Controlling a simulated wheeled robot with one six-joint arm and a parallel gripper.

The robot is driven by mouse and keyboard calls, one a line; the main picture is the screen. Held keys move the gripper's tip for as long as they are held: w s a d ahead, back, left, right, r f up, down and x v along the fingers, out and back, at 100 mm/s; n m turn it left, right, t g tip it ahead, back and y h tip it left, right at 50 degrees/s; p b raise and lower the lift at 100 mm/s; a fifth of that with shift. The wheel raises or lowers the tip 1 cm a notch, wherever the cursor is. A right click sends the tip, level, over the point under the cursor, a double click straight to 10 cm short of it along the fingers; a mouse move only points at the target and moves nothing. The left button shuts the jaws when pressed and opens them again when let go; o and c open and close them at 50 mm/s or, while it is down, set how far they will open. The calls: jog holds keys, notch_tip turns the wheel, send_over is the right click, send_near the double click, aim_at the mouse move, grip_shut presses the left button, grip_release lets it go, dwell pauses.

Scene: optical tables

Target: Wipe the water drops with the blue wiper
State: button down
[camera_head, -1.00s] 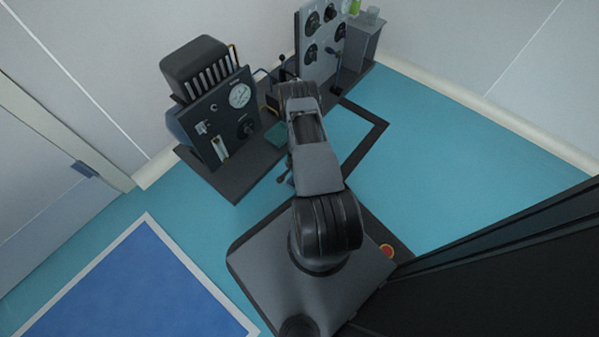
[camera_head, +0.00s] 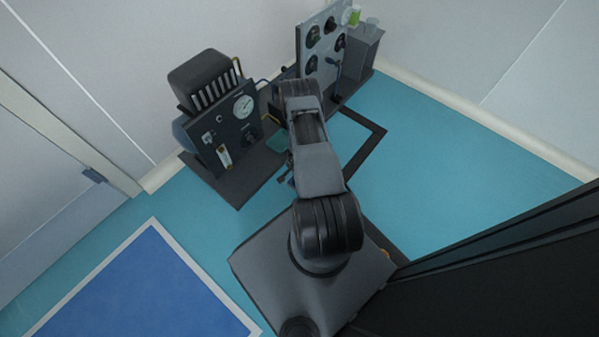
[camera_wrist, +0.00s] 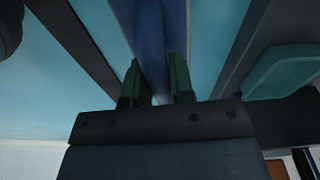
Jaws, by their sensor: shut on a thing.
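In the wrist view, my gripper (camera_wrist: 158,82) has two dark green fingers shut on the blue wiper (camera_wrist: 153,40). The wiper runs up from between the fingers to the top edge of the picture, and its far end is out of view. In the head view my own arm covers the gripper, and only a small blue bit shows beside the arm. I cannot make out any water drops in either view.
A panel with a gauge (camera_head: 244,106) stands on a dark base at left. A tall panel with round dials (camera_head: 322,45) stands at the back, with a green-filled vessel (camera_head: 351,16) near it. A teal tray (camera_wrist: 283,72) lies right of my gripper. Turquoise floor (camera_head: 460,150) is clear at right.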

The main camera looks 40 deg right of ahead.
jog(key=shift+r, duration=0.1)
notch_tip(320, 180, up, 3)
jog(key=p, duration=0.3)
jog(key=shift+f, duration=0.25)
dwell(0.5)
notch_tip(320, 180, down, 9)
jog(key=b, duration=0.8)
jog(key=shift+r, duration=0.2)
jog(key=shift+r, duration=0.1)
